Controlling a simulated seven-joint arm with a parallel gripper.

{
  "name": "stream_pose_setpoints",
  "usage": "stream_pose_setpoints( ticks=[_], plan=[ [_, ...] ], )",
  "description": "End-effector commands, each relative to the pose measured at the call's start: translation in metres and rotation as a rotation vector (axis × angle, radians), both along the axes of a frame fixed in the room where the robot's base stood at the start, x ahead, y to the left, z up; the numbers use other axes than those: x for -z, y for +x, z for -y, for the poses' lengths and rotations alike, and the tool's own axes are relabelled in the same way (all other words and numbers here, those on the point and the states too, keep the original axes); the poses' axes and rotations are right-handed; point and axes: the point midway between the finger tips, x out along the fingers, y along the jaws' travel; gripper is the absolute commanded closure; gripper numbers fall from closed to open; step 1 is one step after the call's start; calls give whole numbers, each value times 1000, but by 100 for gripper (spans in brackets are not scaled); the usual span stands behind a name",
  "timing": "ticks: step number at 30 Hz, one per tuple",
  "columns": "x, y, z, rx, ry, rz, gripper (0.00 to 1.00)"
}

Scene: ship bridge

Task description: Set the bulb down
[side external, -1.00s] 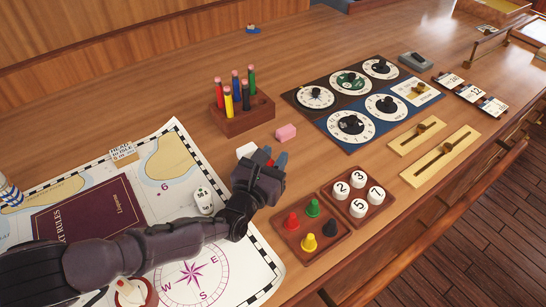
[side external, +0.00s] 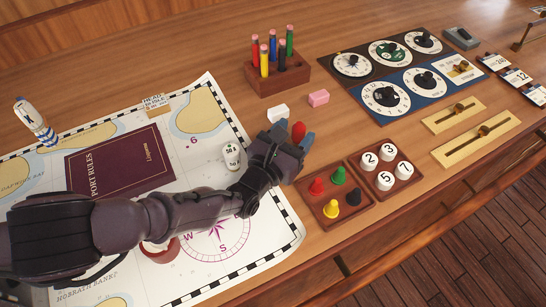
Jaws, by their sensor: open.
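The red bulb (side external: 298,131) shows at the end of my gripper (side external: 294,132), between its two grey-blue fingertips. The fingers stand apart, one on each side of the bulb. The bulb is over the wooden desk (side external: 322,130), just right of the chart's edge. Its lower part is hidden behind my gripper, so I cannot tell whether it touches the desk.
A white block (side external: 278,112) and a pink block (side external: 318,98) lie just behind my gripper. A wooden rack of coloured pegs (side external: 279,79) stands farther back. Trays of coloured pegs (side external: 334,197) and numbered discs (side external: 386,169) are to the right. The chart (side external: 274,234) lies left.

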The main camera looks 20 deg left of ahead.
Motion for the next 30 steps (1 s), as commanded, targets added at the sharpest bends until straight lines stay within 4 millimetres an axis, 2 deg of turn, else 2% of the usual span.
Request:
stream_pose_setpoints(
  ticks=[9,15,30],
  plan=[
    [0,-51,-14,1,-1,-2,46],
    [0,-71,-21,0,-1,-1,46],
    [0,-75,-22,1,-1,0,46]
  ],
)
